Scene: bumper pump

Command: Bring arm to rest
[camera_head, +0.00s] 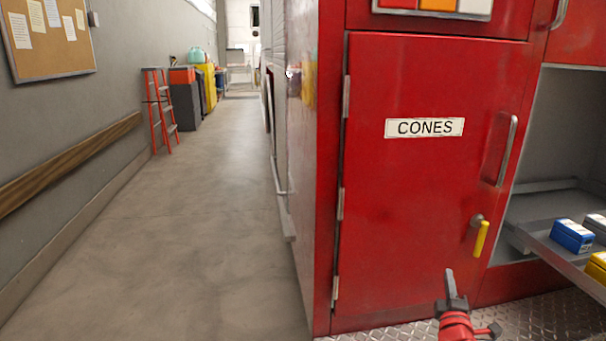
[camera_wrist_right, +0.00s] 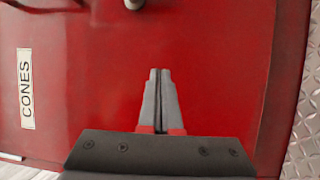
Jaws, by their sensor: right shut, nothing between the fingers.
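My right gripper (camera_head: 452,283) is at the lower right of the head view, in front of the red cabinet door (camera_head: 400,190) labelled CONES. In the right wrist view my right gripper (camera_wrist_right: 160,72) shows its two grey fingers pressed together, with nothing between them. The red door (camera_wrist_right: 220,60) fills most of that view behind the fingers. I see no contact between gripper and door. The door is closed, and its yellow latch handle (camera_head: 482,238) hangs to the right, above my gripper. My left gripper is not in view.
A diamond-plate ledge (camera_head: 545,318) runs below the door. An open compartment on the right has a shelf (camera_head: 540,237) with a blue box (camera_head: 572,236) and a yellow box (camera_head: 597,266). A clear concrete aisle (camera_head: 190,230) lies left, with an orange ladder (camera_head: 160,110) far back.

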